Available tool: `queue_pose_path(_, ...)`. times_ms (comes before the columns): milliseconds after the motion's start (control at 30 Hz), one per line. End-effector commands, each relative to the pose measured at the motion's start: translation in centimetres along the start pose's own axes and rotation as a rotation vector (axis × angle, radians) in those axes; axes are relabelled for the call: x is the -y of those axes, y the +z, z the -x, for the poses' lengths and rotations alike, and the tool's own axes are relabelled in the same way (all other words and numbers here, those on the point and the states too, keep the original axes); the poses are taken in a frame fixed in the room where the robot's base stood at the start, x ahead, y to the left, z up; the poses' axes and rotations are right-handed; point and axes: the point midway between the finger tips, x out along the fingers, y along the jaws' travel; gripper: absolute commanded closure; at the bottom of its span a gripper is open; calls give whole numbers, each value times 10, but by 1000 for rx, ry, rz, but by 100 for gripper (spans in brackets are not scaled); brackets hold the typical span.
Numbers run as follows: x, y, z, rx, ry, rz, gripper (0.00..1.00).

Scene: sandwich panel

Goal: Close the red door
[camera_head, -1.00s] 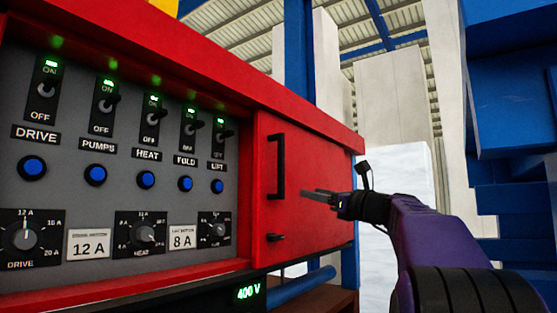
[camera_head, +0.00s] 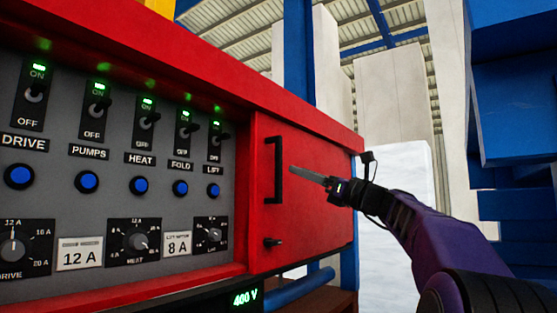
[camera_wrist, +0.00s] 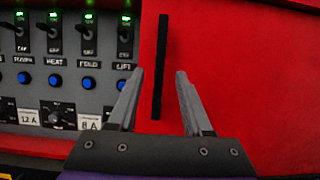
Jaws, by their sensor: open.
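The red door (camera_head: 315,190) is at the right of the control panel, its face looking roughly in line with the red frame. In the wrist view my gripper (camera_wrist: 156,85) is open. The handle (camera_wrist: 160,65) appears between its two fingers and touches neither that I can see; the door (camera_wrist: 235,70) fills the right side.
Left of the door is a grey panel (camera_head: 65,200) with switches, blue buttons and dials. A red ledge (camera_head: 200,60) overhangs the top. A blue pipe (camera_head: 300,284) runs below the door. Blue structures (camera_head: 515,100) stand at the right.

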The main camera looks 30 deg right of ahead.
Motion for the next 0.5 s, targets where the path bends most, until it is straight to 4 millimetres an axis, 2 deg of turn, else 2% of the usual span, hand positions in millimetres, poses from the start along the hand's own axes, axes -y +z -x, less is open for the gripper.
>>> queue_pose_path(33,-1,2,-14,0,4,-2,50)
queue_pose_path(200,-1,2,-49,1,5,-2,50)
queue_pose_path(333,0,2,-69,1,2,-1,50)
queue_pose_path(500,0,1,-83,-1,1,0,50)
